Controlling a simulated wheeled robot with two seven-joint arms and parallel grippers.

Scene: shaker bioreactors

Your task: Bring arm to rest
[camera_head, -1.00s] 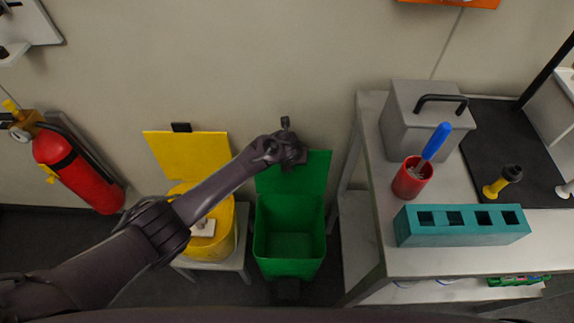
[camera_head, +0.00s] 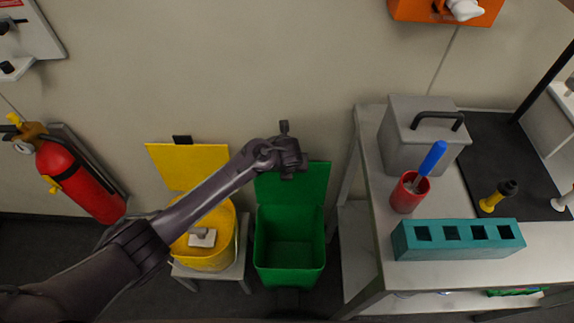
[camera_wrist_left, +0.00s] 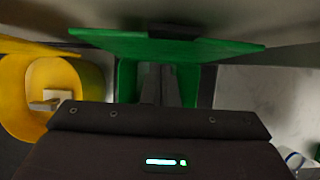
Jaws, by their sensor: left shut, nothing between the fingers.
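My left arm reaches in from the lower left in the head view. Its dark gripper (camera_head: 288,155) is over the raised lid of the green bin (camera_head: 290,230), in front of the wall. In the left wrist view the two fingers of the left gripper (camera_wrist_left: 165,85) lie side by side, shut and empty, against the green bin (camera_wrist_left: 127,82) behind them. My right gripper is in neither view.
An open yellow bin (camera_head: 206,255) with a white item inside stands left of the green bin. A red fire extinguisher (camera_head: 78,180) is at far left. The right bench holds a grey box (camera_head: 405,145), red cup (camera_head: 406,196) and teal rack (camera_head: 458,240).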

